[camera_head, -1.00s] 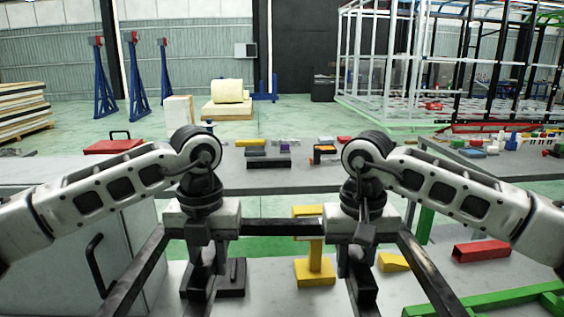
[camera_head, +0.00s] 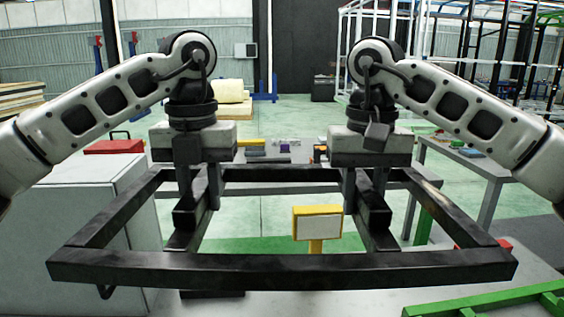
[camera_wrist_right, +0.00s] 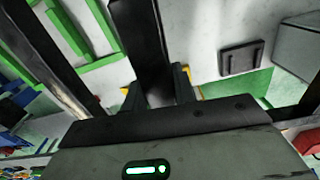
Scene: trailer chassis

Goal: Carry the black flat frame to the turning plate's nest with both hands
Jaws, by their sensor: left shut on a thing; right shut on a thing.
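The black flat frame (camera_head: 290,268) hangs level in the air in the head view, a trapezoid outline with two inner crossbars. My left gripper (camera_head: 198,205) is shut on its left inner bar. My right gripper (camera_head: 364,205) is shut on its right inner bar. In the right wrist view the held bar (camera_wrist_right: 140,40) runs up from between the fingers of my right gripper (camera_wrist_right: 158,88). I cannot pick out the turning plate's nest with certainty.
A yellow stand with a pale panel (camera_head: 317,224) shows through the frame's middle. A green frame (camera_head: 490,300) lies at the lower right. A light grey cabinet (camera_head: 75,215) stands at the left. A grey table (camera_head: 465,165) stands behind at the right.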

